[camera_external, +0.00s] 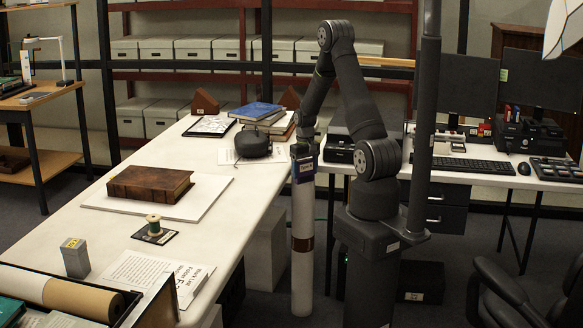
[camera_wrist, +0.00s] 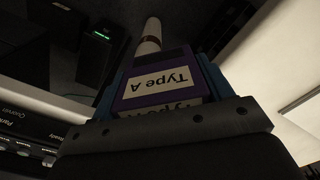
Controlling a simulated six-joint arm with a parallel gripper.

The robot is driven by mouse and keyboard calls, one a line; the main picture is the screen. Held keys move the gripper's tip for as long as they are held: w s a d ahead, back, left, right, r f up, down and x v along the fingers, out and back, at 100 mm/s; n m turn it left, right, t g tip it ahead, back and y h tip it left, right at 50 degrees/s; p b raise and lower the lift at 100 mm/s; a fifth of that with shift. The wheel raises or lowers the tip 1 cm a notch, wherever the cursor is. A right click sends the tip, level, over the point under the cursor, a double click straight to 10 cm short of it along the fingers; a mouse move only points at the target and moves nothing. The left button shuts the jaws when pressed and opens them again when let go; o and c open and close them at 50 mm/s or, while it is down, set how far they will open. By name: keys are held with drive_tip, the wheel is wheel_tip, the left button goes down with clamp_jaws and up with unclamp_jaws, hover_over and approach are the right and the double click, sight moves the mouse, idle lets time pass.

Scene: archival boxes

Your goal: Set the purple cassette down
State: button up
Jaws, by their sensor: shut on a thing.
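The purple cassette (camera_wrist: 158,72) carries a pale label reading "Type A" in the wrist view, upside down there. My gripper (camera_wrist: 160,85) is shut on it, with blue fingers on either side. In the external view my gripper (camera_external: 303,150) points down beside the right edge of the long white table (camera_external: 110,215). The cassette (camera_external: 304,170) shows small and dark below it, held in the air. A second label partly shows behind the gripper's edge in the wrist view. What lies directly under the cassette is hard to judge.
A pale tube with a brown band (camera_external: 302,230) stands below my gripper. A computer desk (camera_external: 470,165) stands right.

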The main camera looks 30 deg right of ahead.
drive_tip(key=w+a+r+m, duration=0.45)
drive_tip(key=w+a, duration=0.35)
drive_tip(key=w, duration=0.5)
drive_tip(key=w+a+r+m, duration=0.5)
drive_tip(key=w+a, duration=0.4)
drive_tip(key=w, duration=0.5)
drive_tip(key=shift+n, duration=0.25)
drive_tip(key=w+a+f, duration=0.1)
drive_tip(key=a+f, duration=0.1)
drive_tip(key=a, duration=0.1)
drive_tip(key=w+a+f, duration=0.1)
drive_tip(key=a+f, duration=0.1)
drive_tip(key=a, duration=0.2)
drive_tip(key=w+a+f, duration=0.1)
drive_tip(key=a+f, duration=0.1)
drive_tip(key=a, duration=0.2)
drive_tip(key=shift+a, duration=0.15)
drive_tip(key=shift+f, duration=1.9)
drive_tip(key=shift+f, duration=0.1)
drive_tip(key=o, duration=1)
drive_tip(key=shift+f, duration=0.1)
drive_tip(key=shift+o, duration=0.2)
drive_tip(key=shift+s, duration=0.1)
